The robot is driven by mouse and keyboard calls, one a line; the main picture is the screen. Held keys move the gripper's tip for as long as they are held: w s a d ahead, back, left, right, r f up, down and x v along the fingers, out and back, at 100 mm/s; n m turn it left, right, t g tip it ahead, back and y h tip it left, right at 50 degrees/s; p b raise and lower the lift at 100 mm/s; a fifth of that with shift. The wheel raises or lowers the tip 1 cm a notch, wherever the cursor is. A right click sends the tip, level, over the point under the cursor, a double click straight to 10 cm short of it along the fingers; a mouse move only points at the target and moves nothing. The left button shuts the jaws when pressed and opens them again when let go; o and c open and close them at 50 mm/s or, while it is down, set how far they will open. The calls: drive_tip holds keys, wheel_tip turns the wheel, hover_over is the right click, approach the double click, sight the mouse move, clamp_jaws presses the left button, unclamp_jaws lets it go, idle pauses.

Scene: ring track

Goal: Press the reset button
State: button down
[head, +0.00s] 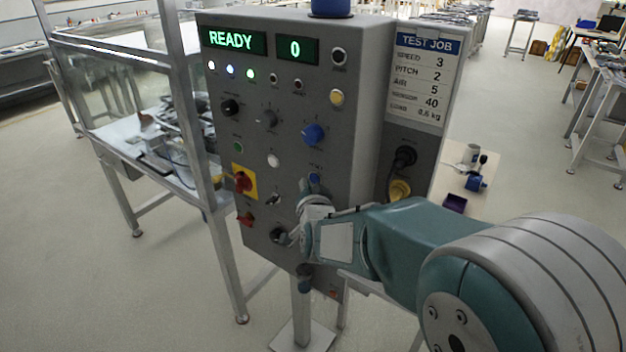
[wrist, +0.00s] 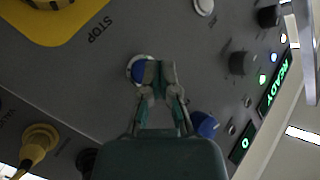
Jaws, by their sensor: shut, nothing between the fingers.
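The grey control panel (head: 290,120) stands in front of me, with green displays reading READY (head: 232,40) and 0 (head: 296,49). A round blue button (head: 314,178) is low on its right side, partly hidden by my gripper (head: 313,192). In the wrist view the blue button (wrist: 138,70) has a pale ring, and its right part is behind my fingers. My gripper (wrist: 160,74) is shut and empty, its fingertips at the button. I cannot tell whether they touch it. The button's label is too small to read.
A blue knob (head: 313,134) sits above the button. A red switch on a yellow plate (head: 243,182) is to the left. A dark knob (head: 279,235) is below. A yellow connector (head: 399,189) is on the panel's side. A glass-walled bench (head: 140,130) stands left.

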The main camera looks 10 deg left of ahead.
drive_tip(key=s, duration=0.1)
drive_tip(key=s+a, duration=0.1)
drive_tip(key=s, duration=0.1)
drive_tip(key=s+a, duration=0.1)
drive_tip(key=shift+s, duration=0.35)
drive_tip(key=shift+d, duration=0.1)
idle(0.5)
drive_tip(key=s+d+r+n+g+h, duration=0.15)
drive_tip(key=s+d, duration=0.25)
drive_tip(key=d, duration=0.5)
drive_tip(key=s+d+r+n+g+h, duration=0.1)
drive_tip(key=s+d+r+g, duration=0.2)
drive_tip(key=d, duration=0.7)
drive_tip(key=s+d+f+g+h, duration=0.1)
drive_tip(key=s+d+g+h, duration=0.1)
drive_tip(key=s+d, duration=0.4)
drive_tip(key=s+d+f+g+h, duration=0.2)
drive_tip(key=s+d, duration=0.5)
drive_tip(key=s, duration=0.5)
drive_tip(key=shift+s+d+f+g, duration=0.15)
drive_tip(key=shift+d+g, duration=0.05)
drive_tip(key=shift+g, duration=0.25)
drive_tip(key=shift+a, duration=0.1)
